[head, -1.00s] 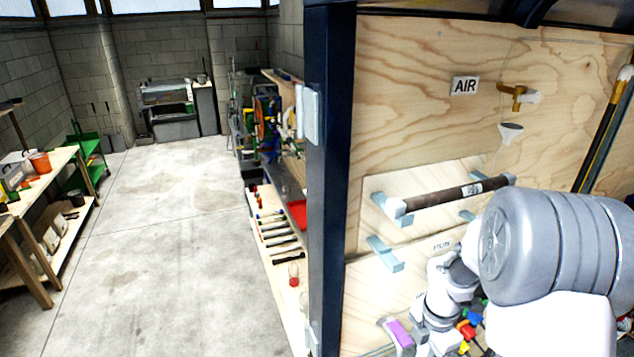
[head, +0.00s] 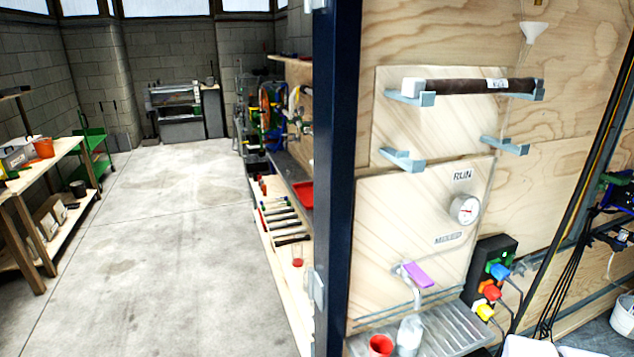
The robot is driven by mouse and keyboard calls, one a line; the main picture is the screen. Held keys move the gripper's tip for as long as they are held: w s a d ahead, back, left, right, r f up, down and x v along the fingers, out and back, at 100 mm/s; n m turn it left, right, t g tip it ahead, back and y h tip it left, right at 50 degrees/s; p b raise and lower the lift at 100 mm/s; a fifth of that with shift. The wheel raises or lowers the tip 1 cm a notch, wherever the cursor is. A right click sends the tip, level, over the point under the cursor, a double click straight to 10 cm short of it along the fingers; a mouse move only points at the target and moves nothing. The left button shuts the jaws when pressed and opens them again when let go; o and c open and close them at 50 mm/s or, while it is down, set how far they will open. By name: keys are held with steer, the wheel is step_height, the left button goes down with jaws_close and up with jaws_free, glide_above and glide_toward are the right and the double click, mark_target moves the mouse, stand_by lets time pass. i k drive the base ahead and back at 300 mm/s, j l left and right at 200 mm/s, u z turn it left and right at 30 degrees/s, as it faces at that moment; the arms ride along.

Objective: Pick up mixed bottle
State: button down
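A small whitish bottle (head: 408,336) stands on the metal grate shelf (head: 455,328) at the bottom of the head view, below a tap with a purple handle (head: 418,274). It seems upright, and its lower part is near the picture's edge. I take it for the mixed bottle; a panel label above the tap seems to read "MIXED" (head: 448,238), but it is blurred. A red cup (head: 380,345) stands just left of the bottle, cut by the bottom edge. My gripper is not in view.
A dark blue post (head: 338,170) stands left of the panel. Above the gauge (head: 464,209), a dark filter tube (head: 470,87) rests on brackets. A black box with coloured plugs (head: 491,275) is right of the tap. The concrete floor (head: 170,230) at left is clear.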

mark_target(411, 330)
steer(key=i+j+z, duration=0.2)
steer(key=z, duration=0.25)
steer(key=i+j+z, duration=0.2)
steer(key=j+z, duration=0.25)
steer(key=i+j+z, duration=0.15)
steer(key=z, duration=0.35)
steer(key=j+z, duration=0.9)
